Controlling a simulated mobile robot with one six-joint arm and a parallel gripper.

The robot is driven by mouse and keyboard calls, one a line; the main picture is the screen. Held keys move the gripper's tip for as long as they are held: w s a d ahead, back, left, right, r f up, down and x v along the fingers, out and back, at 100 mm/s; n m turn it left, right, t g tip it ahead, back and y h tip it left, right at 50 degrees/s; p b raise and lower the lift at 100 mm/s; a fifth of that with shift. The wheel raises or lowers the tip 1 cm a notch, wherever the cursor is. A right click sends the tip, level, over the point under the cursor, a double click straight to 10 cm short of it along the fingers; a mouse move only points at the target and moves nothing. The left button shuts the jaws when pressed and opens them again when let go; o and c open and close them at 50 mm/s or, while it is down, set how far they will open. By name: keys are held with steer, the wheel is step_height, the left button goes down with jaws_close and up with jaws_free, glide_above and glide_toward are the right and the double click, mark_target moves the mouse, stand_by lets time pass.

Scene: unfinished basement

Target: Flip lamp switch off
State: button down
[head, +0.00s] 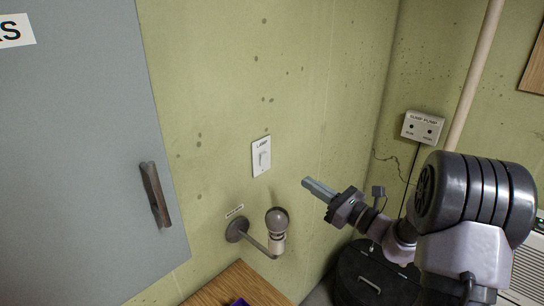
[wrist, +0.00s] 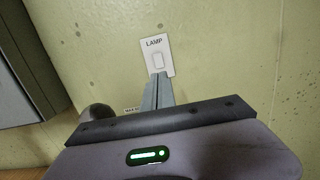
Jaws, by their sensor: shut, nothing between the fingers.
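The lamp switch (head: 261,157) is a white wall plate marked "LAMP" with a small rocker, on the green wall in the middle of the head view. It also shows in the wrist view (wrist: 157,56), straight beyond the fingertips. My gripper (head: 308,183) is shut and empty, to the right of and a little below the switch in the head view. In the wrist view its fingers overlap the plate's lower edge; I cannot tell whether they touch it. The wall lamp (head: 277,222) below the switch has a bulb that looks grey and unlit.
A grey cabinet door (head: 75,160) with a handle (head: 155,195) is at the left. A wooden surface (head: 238,286) lies below the lamp. A sump pump box (head: 422,127), a pipe (head: 474,75) and a dark round-topped container (head: 368,275) are at the right. The wall around the switch is clear.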

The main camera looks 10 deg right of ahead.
mark_target(264, 156)
steer(key=b+x, duration=0.1)
steer(key=x, duration=1.3)
steer(key=shift+s+a+r, duration=0.1)
steer(key=shift+s+a, duration=0.05)
